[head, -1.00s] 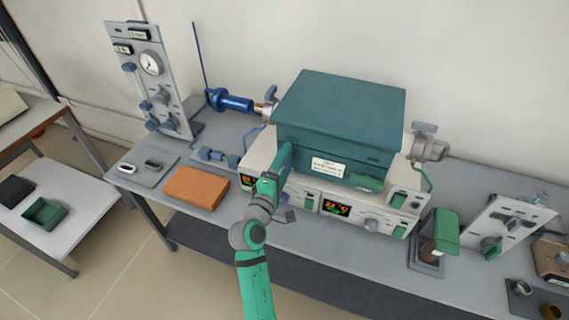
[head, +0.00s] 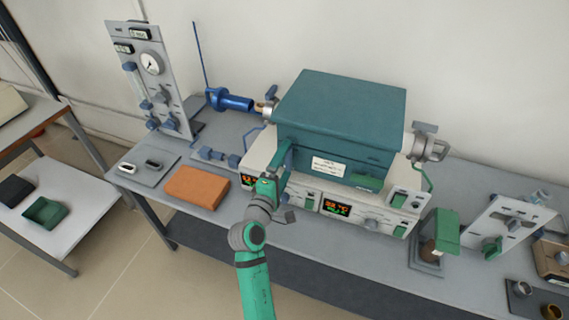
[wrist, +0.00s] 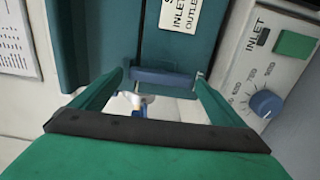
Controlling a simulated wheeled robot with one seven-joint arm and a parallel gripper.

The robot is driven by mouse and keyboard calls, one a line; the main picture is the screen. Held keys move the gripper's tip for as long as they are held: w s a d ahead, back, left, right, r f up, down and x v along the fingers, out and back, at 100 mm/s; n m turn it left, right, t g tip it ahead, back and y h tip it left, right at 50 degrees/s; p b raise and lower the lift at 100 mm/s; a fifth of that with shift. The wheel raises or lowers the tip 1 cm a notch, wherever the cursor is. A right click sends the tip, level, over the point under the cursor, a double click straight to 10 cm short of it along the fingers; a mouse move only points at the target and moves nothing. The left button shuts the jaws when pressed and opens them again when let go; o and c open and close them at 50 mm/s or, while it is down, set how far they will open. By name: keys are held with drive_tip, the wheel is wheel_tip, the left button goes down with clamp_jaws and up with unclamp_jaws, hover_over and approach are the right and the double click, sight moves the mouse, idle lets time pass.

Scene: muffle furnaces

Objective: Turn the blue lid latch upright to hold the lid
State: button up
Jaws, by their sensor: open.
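The blue latch (wrist: 165,77) shows in the wrist view as a short bar at the edge of the teal furnace lid (wrist: 110,30). Its long side runs across the picture between my fingertips, roughly square to the seam of the lid and base. A small pale pin sits at its right end. My gripper (wrist: 159,78) is open, with one green finger near each end of the bar; contact cannot be told. In the head view my gripper (head: 284,155) is at the front left corner of the teal furnace (head: 340,100) and hides the latch.
The white control panel (wrist: 245,75) with a blue knob (wrist: 267,103) is close to my right finger. A blue tube fitting (head: 232,103) stands left of the furnace. An orange block (head: 197,187) lies on the bench, left of my arm.

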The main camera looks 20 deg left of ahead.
drive_tip(key=s, duration=1)
drive_tip(key=shift+s+a, duration=0.15)
drive_tip(key=shift+s, duration=0.05)
drive_tip(key=shift+s, duration=0.1)
drive_tip(key=s+d+f+m+g+y, duration=0.1)
drive_tip(key=s+d+f+m, duration=0.2)
drive_tip(key=s+d+f, duration=0.35)
drive_tip(key=s+d+f+m+g+y, duration=0.1)
drive_tip(key=s+d+f+m+g, duration=0.15)
drive_tip(key=s+f, duration=0.6)
drive_tip(key=s+d+r+m, duration=0.2)
drive_tip(key=s+d+m, duration=0.3)
drive_tip(key=s, duration=0.4)
drive_tip(key=s+d+r+m+h, duration=0.1)
drive_tip(key=s+d+r+m, duration=0.1)
drive_tip(key=s+d+m, duration=0.4)
drive_tip(key=shift+s+d+r+m+t, duration=0.2)
drive_tip(key=shift+s+m+t, duration=0.35)
drive_tip(key=shift+s, duration=1.45)
drive_tip(key=shift+s+h, duration=0.1)
drive_tip(key=shift+h, duration=0.2)
